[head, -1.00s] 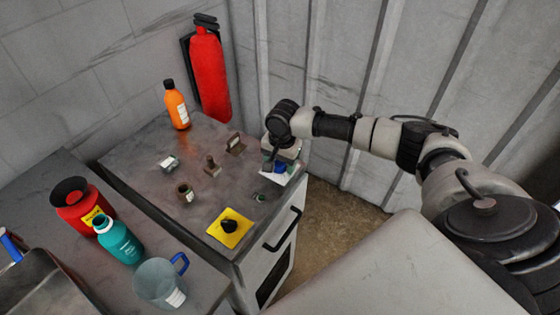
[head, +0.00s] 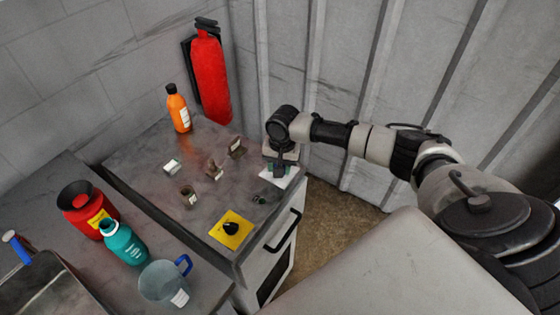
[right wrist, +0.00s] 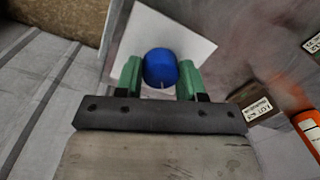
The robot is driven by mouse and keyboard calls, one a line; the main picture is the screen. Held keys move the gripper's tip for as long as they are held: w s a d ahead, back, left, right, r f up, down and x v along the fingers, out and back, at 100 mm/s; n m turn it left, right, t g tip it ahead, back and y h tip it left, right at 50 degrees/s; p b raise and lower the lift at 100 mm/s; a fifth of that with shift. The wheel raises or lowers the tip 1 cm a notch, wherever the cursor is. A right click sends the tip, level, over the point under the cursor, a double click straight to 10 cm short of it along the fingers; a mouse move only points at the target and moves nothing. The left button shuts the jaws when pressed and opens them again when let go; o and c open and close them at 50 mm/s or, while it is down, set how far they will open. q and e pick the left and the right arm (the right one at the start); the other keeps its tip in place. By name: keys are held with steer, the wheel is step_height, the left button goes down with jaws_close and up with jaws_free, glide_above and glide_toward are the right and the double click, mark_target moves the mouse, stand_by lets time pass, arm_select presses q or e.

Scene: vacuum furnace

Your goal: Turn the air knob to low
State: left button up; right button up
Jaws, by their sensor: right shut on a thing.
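A blue knob (right wrist: 160,68) sits on a white square plate (right wrist: 168,30). In the head view the plate (head: 271,180) is at the right edge of the furnace's dark top, and the knob is hidden by my gripper. My right gripper (right wrist: 158,72) has its green fingers on both sides of the blue knob, shut on it; in the head view the gripper (head: 280,169) points down over the plate. A black knob (head: 231,228) sits on a yellow plate (head: 219,237) at the near corner. No readable label shows which knob is for air. My left gripper is out of view.
Small labelled items (head: 188,195) stand on the furnace top (head: 150,180). An orange bottle (head: 178,110) is at the back and a red fire extinguisher (head: 210,75) hangs behind it. A red container, teal bottle (head: 124,243) and clear jug (head: 163,283) stand at the left.

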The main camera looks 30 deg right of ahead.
steer(key=n+p, duration=0.1)
steer(key=n, duration=0.1)
steer(key=shift+r+n+p, duration=0.15)
steer(key=shift+n+p, duration=0.25)
steer(key=n+p, duration=0.1)
steer(key=n, duration=0.1)
steer(key=shift+n, duration=0.4)
steer(key=n+p, duration=0.1)
steer(key=n, duration=0.2)
steer(key=shift+n+g, duration=0.3)
steer(key=shift+n, duration=0.9)
steer(key=shift+w, duration=0.1)
steer(key=o, duration=0.9)
steer(key=shift+o, duration=0.2)
step_height(320, 180, up, 11)
steer(key=b, duration=0.1)
steer(key=shift+d+f, duration=0.2)
steer(key=shift+d, duration=0.05)
